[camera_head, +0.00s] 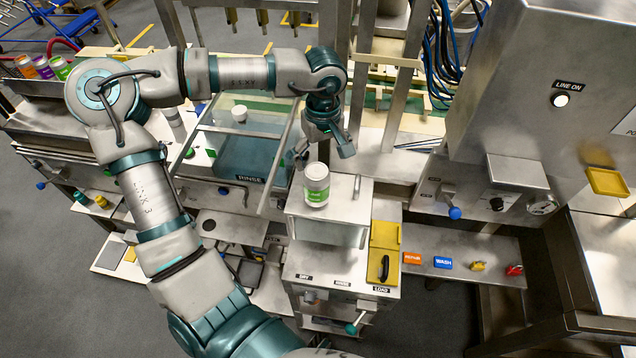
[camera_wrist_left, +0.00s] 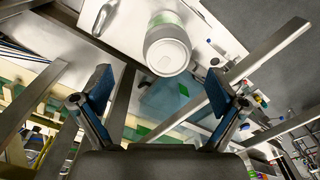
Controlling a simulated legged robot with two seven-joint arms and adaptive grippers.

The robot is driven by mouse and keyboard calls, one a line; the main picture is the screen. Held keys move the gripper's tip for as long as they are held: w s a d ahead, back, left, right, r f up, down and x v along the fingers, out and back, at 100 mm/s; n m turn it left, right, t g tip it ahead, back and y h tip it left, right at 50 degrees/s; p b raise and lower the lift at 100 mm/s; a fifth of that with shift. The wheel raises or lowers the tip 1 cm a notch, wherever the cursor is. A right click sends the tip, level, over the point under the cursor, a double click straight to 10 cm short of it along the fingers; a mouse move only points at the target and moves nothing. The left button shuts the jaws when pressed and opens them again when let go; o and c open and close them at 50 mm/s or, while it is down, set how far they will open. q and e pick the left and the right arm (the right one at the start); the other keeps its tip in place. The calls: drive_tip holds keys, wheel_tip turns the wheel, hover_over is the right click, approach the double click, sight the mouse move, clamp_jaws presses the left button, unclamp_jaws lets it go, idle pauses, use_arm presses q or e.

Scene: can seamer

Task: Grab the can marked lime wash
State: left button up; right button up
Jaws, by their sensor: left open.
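A white can with a green label (camera_head: 317,185) stands upright on a raised metal platform (camera_head: 345,207) in the head view. Its label is too small to read. In the left wrist view the can (camera_wrist_left: 167,50) shows its pale top, beyond the space between my fingers. My left gripper (camera_head: 327,153) is open and empty, just above and behind the can, apart from it. Its two blue-padded fingers (camera_wrist_left: 160,95) are spread wide in the wrist view. My right gripper is not in view.
A slanted clear panel in a metal frame, marked RINSE (camera_head: 248,179), stands left of the platform. A yellow box with a black handle (camera_head: 383,265) sits to its right. A large steel machine (camera_head: 560,100) fills the right. Several coloured cans (camera_head: 43,67) stand at far left.

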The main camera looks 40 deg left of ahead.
sight(321, 171)
use_arm(q)
drive_tip(key=f, duration=0.3)
drive_tip(key=shift+w+d, duration=0.1)
drive_tip(key=shift+d, duration=0.1)
drive_tip(key=shift+f, duration=0.35)
drive_tip(key=shift+a+f, duration=0.25)
drive_tip(key=f, duration=0.1)
drive_tip(key=a+f, duration=0.1)
drive_tip(key=f, duration=0.1)
drive_tip(key=a+f+p, duration=0.1)
drive_tip(key=shift+s+f, duration=0.35)
drive_tip(key=shift+f, duration=0.05)
drive_tip(key=shift+d+f, duration=0.15)
drive_tip(key=shift+f, duration=0.05)
drive_tip(key=shift+d+r, duration=0.1)
drive_tip(key=shift+d, duration=0.5)
drive_tip(key=c, duration=1.5)
drive_tip(key=shift+a, duration=0.4)
drive_tip(key=shift+c, duration=0.4)
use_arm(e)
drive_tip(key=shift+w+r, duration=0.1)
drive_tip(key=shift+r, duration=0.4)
